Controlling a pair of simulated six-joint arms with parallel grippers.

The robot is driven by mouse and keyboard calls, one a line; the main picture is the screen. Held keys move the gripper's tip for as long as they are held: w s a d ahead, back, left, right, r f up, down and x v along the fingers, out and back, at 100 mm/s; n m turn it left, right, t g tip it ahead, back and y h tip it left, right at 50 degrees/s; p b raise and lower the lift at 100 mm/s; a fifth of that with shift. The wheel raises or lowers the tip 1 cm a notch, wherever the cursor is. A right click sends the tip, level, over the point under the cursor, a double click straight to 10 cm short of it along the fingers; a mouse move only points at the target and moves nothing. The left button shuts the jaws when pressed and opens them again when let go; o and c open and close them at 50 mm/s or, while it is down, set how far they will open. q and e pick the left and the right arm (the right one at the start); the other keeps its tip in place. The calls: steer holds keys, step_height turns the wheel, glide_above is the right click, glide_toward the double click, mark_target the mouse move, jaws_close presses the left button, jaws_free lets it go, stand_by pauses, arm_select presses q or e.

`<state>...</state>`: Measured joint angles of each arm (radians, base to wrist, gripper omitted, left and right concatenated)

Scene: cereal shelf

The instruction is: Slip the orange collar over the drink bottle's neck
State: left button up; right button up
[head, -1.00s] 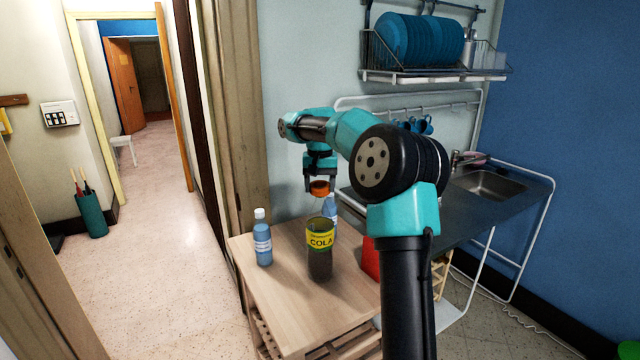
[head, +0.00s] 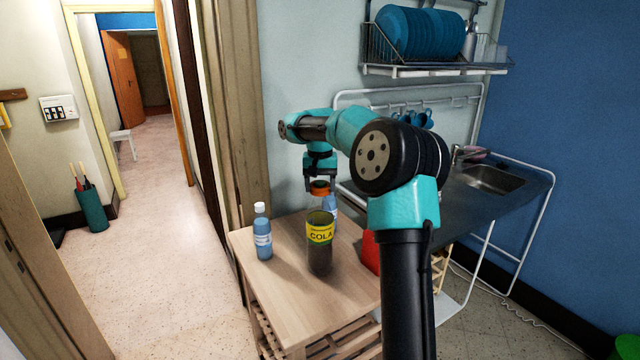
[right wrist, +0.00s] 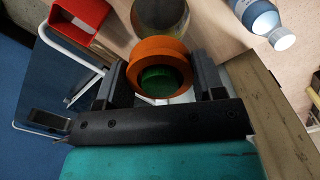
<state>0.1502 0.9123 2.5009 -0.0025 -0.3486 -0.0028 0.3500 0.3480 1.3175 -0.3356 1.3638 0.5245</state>
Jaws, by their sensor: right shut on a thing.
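The drink bottle (head: 320,258), dark with a yellow COLA label, stands upright on the small wooden table. The orange collar (head: 320,187) is in my right gripper (head: 320,181), at the top of the bottle. In the right wrist view the collar (right wrist: 161,49) lies between both fingers of my right gripper (right wrist: 160,84). The bottle's green cap (right wrist: 158,78) shows inside the ring, and part of its body shows behind it. I cannot tell whether the collar surrounds the cap or hangs just above it. My left gripper is not in view.
A blue bottle (head: 262,238) stands left of the drink bottle on the wooden table (head: 290,305). Another blue bottle (head: 331,205) stands close behind it. A red box (head: 370,250) is to the right, partly behind my arm. The table front is clear.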

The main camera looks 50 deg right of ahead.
steer(key=shift+f, duration=1.35)
steer(key=o, duration=1.2)
step_height(320, 180, up, 17)
steer(key=shift+r, duration=0.2)
steer(key=shift+w, duration=0.1)
stand_by(0.5)
